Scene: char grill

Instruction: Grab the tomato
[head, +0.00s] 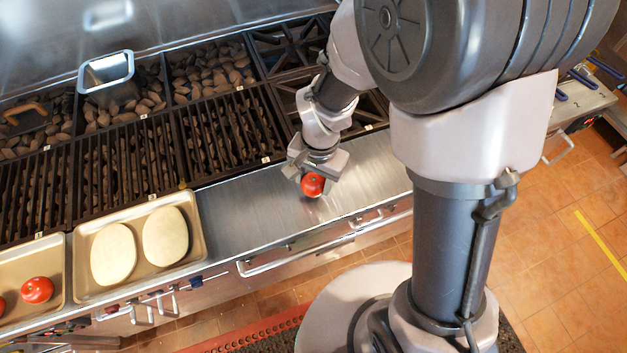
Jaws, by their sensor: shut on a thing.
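A red tomato (313,184) is between the fingers of my gripper (316,180), over the bare steel front counter in the head view. My gripper is shut on it, with the fingers at its sides and my wrist above. I cannot tell whether the tomato touches the counter or hangs just above it. Another red tomato (37,290) lies in a tray at the lower left, and a further one is cut off by the left edge of the view.
A tray (200,247) with two pale flat dough pieces (165,236) stands left of my gripper. The tomato tray (58,262) is beside it. Behind are grill grates (130,165), coals and a metal pan (106,72). The steel counter (245,210) around my gripper is clear.

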